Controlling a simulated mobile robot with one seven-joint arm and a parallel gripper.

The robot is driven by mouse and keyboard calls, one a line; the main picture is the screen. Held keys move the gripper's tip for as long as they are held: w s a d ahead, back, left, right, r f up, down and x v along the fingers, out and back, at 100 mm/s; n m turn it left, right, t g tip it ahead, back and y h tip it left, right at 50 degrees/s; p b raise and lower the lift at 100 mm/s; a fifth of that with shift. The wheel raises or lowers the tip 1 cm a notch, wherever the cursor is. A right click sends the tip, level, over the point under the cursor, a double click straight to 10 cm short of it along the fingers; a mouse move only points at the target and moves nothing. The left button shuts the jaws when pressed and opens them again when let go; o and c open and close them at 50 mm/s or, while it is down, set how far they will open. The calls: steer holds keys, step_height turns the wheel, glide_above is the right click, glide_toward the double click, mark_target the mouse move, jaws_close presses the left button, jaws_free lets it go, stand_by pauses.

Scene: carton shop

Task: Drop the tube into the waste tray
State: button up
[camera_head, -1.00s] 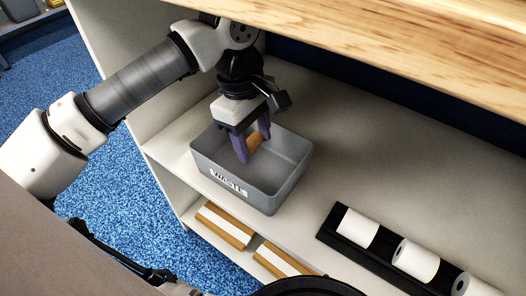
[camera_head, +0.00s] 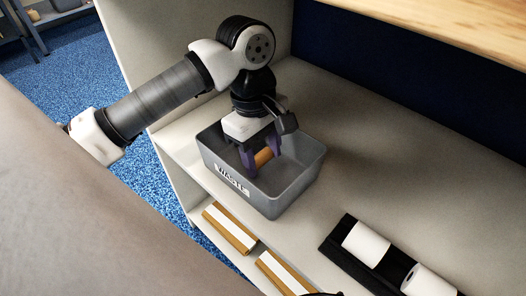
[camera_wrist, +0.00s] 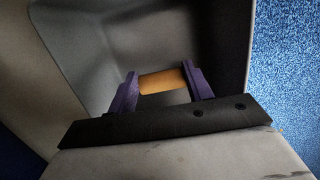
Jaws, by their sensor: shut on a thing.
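The waste tray (camera_head: 285,207) is a grey open box with a white WASTE label, standing on the cream shelf. My gripper (camera_head: 262,163) points down into the tray's opening, with its purple fingers inside the rim. It is shut on the tube (camera_head: 264,157), a short orange-brown cylinder lying level between the fingers. In the wrist view, the tube (camera_wrist: 163,81) spans between the two purple fingertips, with the tray's grey interior (camera_wrist: 185,35) behind it. I cannot tell how far the tube is above the tray floor.
Two brown-and-white cartons (camera_head: 230,227) lie at the front below the tray. A black holder (camera_head: 343,262) with white rolls (camera_head: 366,244) is at the lower right. A wooden top (camera_head: 450,25) overhangs at upper right. Shelf right of the tray is clear.

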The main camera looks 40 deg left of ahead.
mark_target(258, 156)
steer(key=shift+f, duration=0.25)
steer(key=o, duration=1)
steer(key=shift+r, duration=0.1)
steer(key=shift+r+p, duration=0.45)
steer(key=r+p, duration=0.1)
steer(key=r, duration=0.1)
steer(key=r+p, duration=0.1)
steer(key=r, duration=0.2)
steer(key=a+r+p, duration=0.1)
steer(key=r, duration=0.1)
steer(key=shift+w+a+r, duration=0.1)
steer(key=shift+r, duration=0.25)
steer(key=shift+f, duration=0.1)
